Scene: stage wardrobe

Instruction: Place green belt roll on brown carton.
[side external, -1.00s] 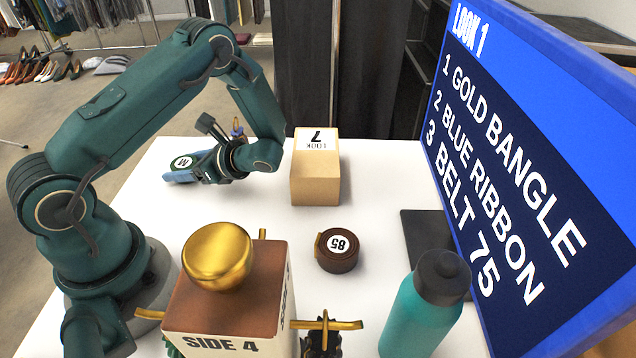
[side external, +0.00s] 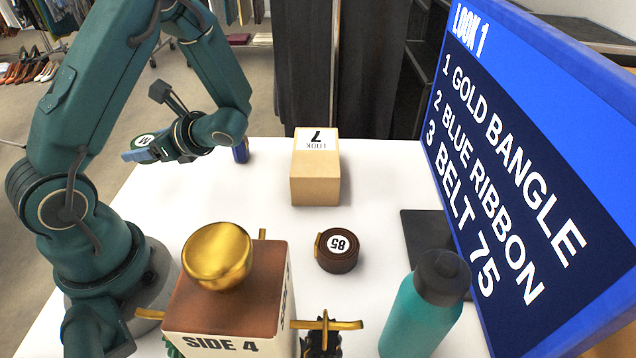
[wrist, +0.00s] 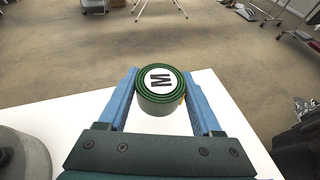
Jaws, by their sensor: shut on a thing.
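In the side view the roll's white disc (side external: 144,140) shows at the left, and most of the roll is hidden by a finger. My gripper (side external: 140,152) holds it raised above the table's far left part. The brown carton (side external: 315,180), a tan box with a white LOOK 7 label on top, stands to the right of my gripper, apart from it. Its top is clear.
A brown belt roll (side external: 338,262) marked 85 lies in front of the carton. A teal bottle (side external: 425,310) and blue sign (side external: 530,150) stand right. A blue object (side external: 241,150) stands behind my gripper.

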